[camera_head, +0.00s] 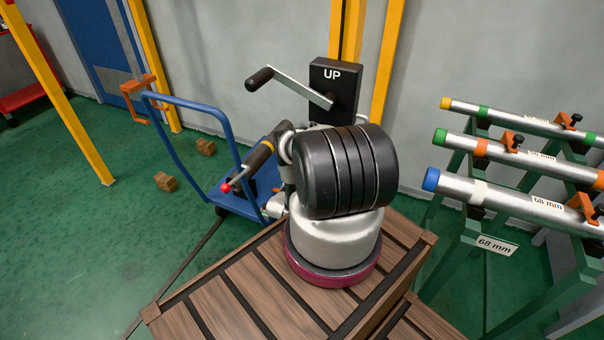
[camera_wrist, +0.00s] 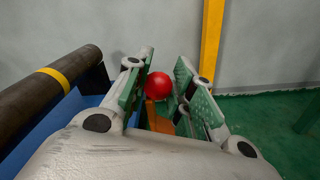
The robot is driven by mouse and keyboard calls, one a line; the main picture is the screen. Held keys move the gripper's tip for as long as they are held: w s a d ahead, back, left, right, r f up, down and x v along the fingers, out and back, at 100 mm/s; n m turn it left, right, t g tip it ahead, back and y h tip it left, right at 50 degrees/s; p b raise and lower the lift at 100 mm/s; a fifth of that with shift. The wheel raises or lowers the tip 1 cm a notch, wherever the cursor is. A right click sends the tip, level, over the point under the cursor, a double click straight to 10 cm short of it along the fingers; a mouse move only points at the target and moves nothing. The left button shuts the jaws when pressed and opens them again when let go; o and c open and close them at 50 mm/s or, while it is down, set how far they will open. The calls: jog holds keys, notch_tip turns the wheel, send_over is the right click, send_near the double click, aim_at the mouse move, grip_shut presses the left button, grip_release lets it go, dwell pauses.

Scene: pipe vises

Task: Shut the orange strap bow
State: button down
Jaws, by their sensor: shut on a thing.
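In the wrist view my gripper (camera_wrist: 162,87) has its green-padded fingers closed around a round red knob (camera_wrist: 158,84). An orange piece (camera_wrist: 160,118) shows just below the knob; I cannot tell whether it is the strap bow. In the head view a red knob (camera_head: 226,188) stands at the end of a grey bar, beside a dark pipe (camera_head: 258,160) with a yellow band. My own arm hides most of the gripper and the work there. The dark pipe also shows at the left of the wrist view (camera_wrist: 30,100).
A blue cart (camera_head: 185,103) stands behind, with an orange bracket (camera_head: 138,86) by its handle. A black post box marked UP (camera_head: 333,95) has a crank. A green rack (camera_head: 470,225) on the right holds silver pipes with orange clamps (camera_head: 512,139). Green floor at left is mostly free.

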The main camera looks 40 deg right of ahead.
jog(key=w+a+r+n, duration=0.1)
jog(key=w+a+r, duration=0.1)
jog(key=w, duration=0.3)
jog(key=shift+w+a+r, duration=0.15)
jog(key=shift+a+r, duration=0.05)
jog(key=shift+r, duration=0.7)
jog(key=c, duration=1.3)
grip_release()
jog(key=shift+f, duration=0.15)
jog(key=shift+a, duration=0.1)
jog(key=v, duration=0.7)
